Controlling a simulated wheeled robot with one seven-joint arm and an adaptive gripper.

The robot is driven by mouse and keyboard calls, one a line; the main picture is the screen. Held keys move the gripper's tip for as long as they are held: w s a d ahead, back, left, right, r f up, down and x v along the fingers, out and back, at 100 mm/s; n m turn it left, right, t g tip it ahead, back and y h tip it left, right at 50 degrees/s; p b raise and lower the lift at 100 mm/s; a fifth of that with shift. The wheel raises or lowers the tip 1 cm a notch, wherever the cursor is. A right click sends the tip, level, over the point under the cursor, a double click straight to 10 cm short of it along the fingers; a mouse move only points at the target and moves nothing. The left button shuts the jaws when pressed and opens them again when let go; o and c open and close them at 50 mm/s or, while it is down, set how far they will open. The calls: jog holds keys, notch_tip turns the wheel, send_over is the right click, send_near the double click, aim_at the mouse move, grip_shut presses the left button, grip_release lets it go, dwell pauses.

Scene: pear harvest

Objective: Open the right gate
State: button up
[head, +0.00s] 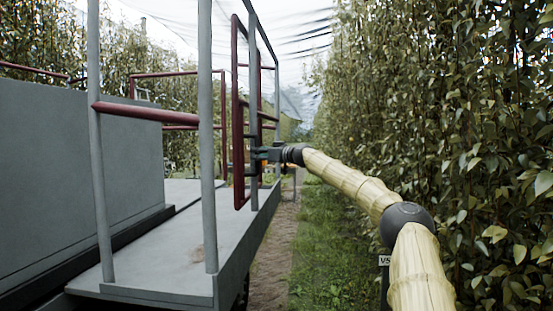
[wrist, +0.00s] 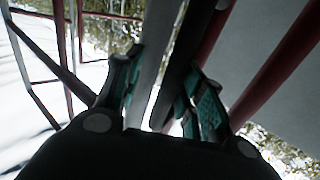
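The right gate is a dark red tubular frame (head: 238,112), standing upright at the right side of the grey platform, beside a grey post (head: 252,100). It is seen nearly edge-on. My gripper (head: 256,154) reaches in from the right, at about the gate's lower half, beside the grey post. In the wrist view my gripper (wrist: 158,100) has its two teal-padded fingers spread. Grey bars (wrist: 162,55) run through the gap between them, and a red bar (wrist: 215,30) passes by the right finger. Contact with the pads cannot be made out.
The grey platform deck (head: 190,250) lies to the left, with a nearer post (head: 207,140) and a red side rail (head: 140,112). A large grey box (head: 70,180) stands on it. Dense pear foliage (head: 460,130) lines the right. A grassy strip (head: 325,240) lies between.

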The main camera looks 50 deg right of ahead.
jog(key=s, duration=1.1)
jog(key=shift+a, duration=0.2)
dwell(0.6)
jog(key=shift+s+d, duration=0.15)
dwell(0.4)
